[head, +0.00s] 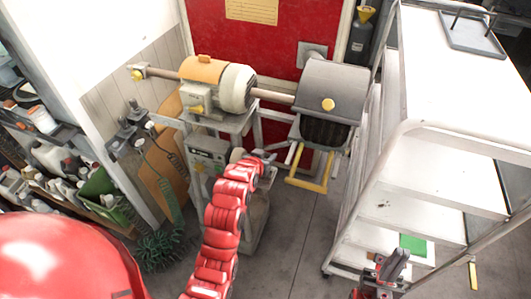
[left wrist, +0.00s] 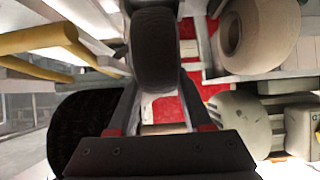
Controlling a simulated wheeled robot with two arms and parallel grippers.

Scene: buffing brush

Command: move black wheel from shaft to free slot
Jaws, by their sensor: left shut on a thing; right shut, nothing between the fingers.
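My left gripper (head: 282,158) is low in front of the buffing machine, between its stand and the yellow handles. In the left wrist view, its two fingers (left wrist: 158,112) are shut on a dark rounded thing seen edge-on, which looks like the black wheel (left wrist: 154,48). I cannot clearly make out this held wheel in the head view. The machine's shaft (head: 274,95) runs from the motor (head: 238,88) into the grey hood (head: 332,90). A black ribbed part (head: 323,131) shows under the hood. My right gripper (head: 393,268) is shut and empty at the lower right. I cannot make out the free slot.
Yellow handles (head: 307,183) stand close right of my left gripper. A white shelved cart (head: 415,180) fills the right side. The floor (head: 290,240) between is clear.

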